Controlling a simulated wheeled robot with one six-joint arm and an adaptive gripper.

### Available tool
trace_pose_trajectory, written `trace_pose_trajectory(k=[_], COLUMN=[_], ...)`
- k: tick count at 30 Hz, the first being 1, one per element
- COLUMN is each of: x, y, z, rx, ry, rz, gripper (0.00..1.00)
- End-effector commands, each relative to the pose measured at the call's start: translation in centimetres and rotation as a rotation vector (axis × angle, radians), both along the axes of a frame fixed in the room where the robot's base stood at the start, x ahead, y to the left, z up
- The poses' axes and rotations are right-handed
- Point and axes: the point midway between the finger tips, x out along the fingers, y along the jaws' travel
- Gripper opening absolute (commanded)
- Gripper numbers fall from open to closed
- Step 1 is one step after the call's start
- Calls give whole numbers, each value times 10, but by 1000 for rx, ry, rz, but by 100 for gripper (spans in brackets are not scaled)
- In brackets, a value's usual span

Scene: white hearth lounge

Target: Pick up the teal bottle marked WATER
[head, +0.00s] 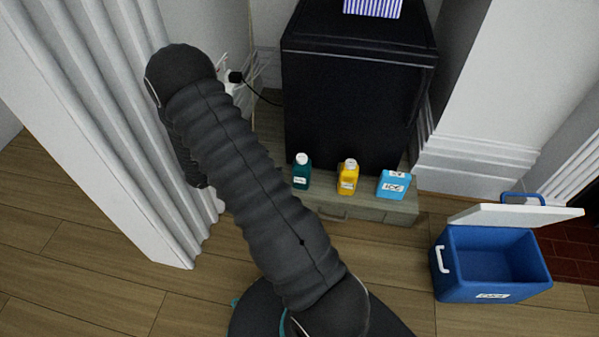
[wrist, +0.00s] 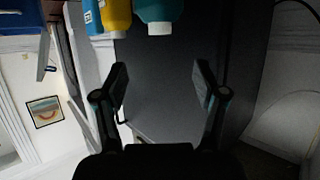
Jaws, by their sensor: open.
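The teal bottle (head: 302,171) with a white cap and a pale label stands upright on the low wooden ledge in the head view, left of the other items. Its label is too small to read. In the wrist view the teal bottle (wrist: 159,12) shows upside down at the top edge, cap downward in the picture, cut off by the frame. My gripper (wrist: 163,82) is open and empty, its two fingers apart. The bottle lies beyond the fingertips, roughly in line with the gap and not between them. The gripper is hidden behind my arm in the head view.
A yellow bottle (head: 348,177) and a light blue ICE pack (head: 394,184) stand to the right on the ledge (head: 362,208). A black cabinet (head: 352,95) rises behind. A blue cooler (head: 489,262) with its lid open stands at right. A white ribbed panel (head: 125,130) is at left.

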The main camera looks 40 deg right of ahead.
Motion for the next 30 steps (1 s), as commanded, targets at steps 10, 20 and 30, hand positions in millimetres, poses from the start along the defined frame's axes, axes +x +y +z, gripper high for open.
trace_pose_trajectory(k=[10,20,30], x=[-6,-8,-12], y=[-55,-77,-116], z=[-24,-33,-50], rx=[0,1,1], ry=[0,0,-1], rz=[-2,2,2], gripper=[71,71,71])
